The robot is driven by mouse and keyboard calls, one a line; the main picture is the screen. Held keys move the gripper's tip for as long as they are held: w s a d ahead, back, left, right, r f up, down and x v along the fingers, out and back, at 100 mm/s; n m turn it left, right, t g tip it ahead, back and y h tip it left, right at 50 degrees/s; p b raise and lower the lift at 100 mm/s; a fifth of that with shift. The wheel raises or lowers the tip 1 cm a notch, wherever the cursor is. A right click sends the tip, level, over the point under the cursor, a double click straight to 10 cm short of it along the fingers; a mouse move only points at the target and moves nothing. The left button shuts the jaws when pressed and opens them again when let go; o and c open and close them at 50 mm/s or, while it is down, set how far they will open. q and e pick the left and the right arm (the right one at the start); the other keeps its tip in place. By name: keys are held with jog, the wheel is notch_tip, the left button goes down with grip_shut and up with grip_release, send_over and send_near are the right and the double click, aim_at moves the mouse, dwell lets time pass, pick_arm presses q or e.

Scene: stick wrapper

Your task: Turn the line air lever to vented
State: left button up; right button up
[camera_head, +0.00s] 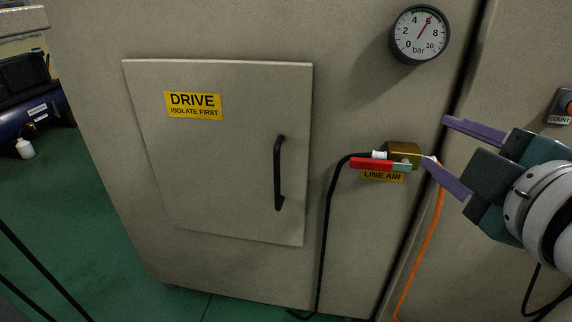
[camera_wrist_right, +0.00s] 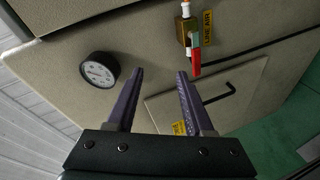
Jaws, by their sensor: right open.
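The line air lever (camera_head: 371,164) is a red handle with a pale green end, lying nearly level and pointing left across the front of a brass valve block (camera_head: 404,153). A yellow LINE AIR label (camera_head: 383,176) sits just below it. In the right wrist view the red lever (camera_wrist_right: 195,62) and brass block (camera_wrist_right: 183,30) are beyond the fingertips. My right gripper (camera_head: 436,141) is open and empty, to the right of the valve; its lower finger overlaps the valve's right end in the head view. Contact cannot be told. My left gripper is not in view.
A round pressure gauge (camera_head: 420,34) reads near 6 bar above the valve. A black hose (camera_head: 326,215) and an orange hose (camera_head: 423,250) hang from the valve. Left is a DRIVE panel (camera_head: 240,180) with a black handle (camera_head: 279,172). A COUNT button (camera_head: 567,103) is at far right.

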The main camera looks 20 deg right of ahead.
aim_at(370, 166)
notch_tip(370, 166, down, 9)
jog(key=w+a+n+t+y+b, duration=0.25)
jog(key=n+b, duration=0.25)
jog(key=b, duration=0.4)
pick_arm(q)
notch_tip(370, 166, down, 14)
jog(key=b, duration=0.1)
jog(key=shift+b, duration=0.4)
pick_arm(e)
jog(key=shift+n+t, duration=0.45)
jog(key=shift+n, duration=0.15)
jog(key=w, duration=0.3)
jog(key=w+d, duration=0.1)
jog(key=w, duration=0.2)
jog(key=w+d, duration=0.1)
jog(key=w, duration=0.2)
jog(key=shift+w+f, duration=0.2)
jog(key=shift+w, duration=0.1)
jog(key=shift+c, duration=0.4)
jog(key=c, duration=0.4)
grip_shut()
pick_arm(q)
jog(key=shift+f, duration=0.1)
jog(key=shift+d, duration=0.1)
